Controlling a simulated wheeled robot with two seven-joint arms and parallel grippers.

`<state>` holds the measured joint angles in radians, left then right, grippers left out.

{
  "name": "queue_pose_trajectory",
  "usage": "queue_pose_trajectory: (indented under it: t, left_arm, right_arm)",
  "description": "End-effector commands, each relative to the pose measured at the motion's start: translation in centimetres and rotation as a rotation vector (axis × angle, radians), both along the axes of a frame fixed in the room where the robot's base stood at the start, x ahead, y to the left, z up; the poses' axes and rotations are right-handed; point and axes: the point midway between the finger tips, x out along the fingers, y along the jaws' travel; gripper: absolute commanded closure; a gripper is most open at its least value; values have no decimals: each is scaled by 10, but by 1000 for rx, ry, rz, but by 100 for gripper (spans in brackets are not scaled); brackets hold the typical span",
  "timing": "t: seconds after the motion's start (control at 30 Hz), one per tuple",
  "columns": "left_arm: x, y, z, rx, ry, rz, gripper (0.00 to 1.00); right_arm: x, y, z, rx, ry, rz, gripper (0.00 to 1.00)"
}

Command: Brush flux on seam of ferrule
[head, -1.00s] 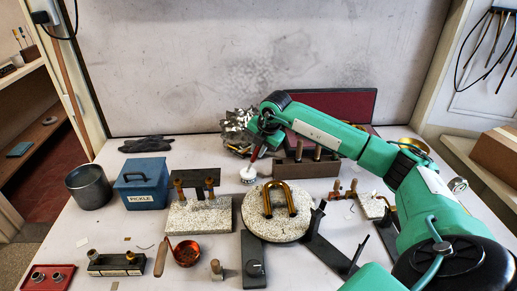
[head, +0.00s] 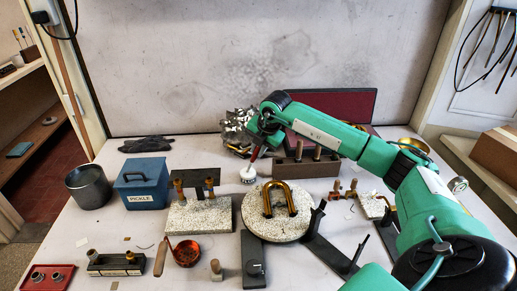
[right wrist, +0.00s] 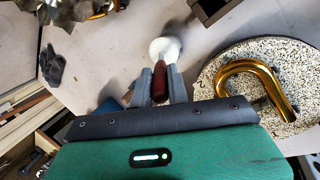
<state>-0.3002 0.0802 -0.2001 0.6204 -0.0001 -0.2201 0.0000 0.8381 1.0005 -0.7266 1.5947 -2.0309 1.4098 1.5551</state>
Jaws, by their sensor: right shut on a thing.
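My right gripper (head: 262,138) is shut on a brush with a dark red handle (head: 255,153). The brush points down at a small white pot (head: 248,176); its bristles are hidden, so I cannot tell whether they are inside. In the right wrist view the red handle (right wrist: 160,82) sits between the grey fingers, with the white pot (right wrist: 166,47) just beyond. A brass U-shaped tube (head: 291,203) lies on a round speckled slab (head: 260,226). Brass-coloured pieces (head: 210,183) stand on a speckled block (head: 190,218). I cannot tell which piece is the ferrule. My left gripper is out of view.
A blue box marked PICKLE (head: 142,183) and a grey pot (head: 89,187) stand at the left. A copper pan (head: 187,254) is at the front. Crumpled foil (head: 236,130) and a brown rack (head: 300,168) are near my right gripper. Dark bars lie around the slab.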

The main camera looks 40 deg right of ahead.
Motion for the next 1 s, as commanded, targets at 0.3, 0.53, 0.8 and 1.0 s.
queue_pose_trajectory:
  t: [0.3,0.53,0.8,1.0]
  left_arm:
    - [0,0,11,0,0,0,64]
    - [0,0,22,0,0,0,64]
    - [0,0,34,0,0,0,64]
    - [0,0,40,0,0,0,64]
  right_arm:
    - [0,0,17,0,3,0,100]
    - [0,0,36,0,1,0,100]
    - [0,0,58,-1,2,0,100]
    - [0,0,70,0,0,0,100]
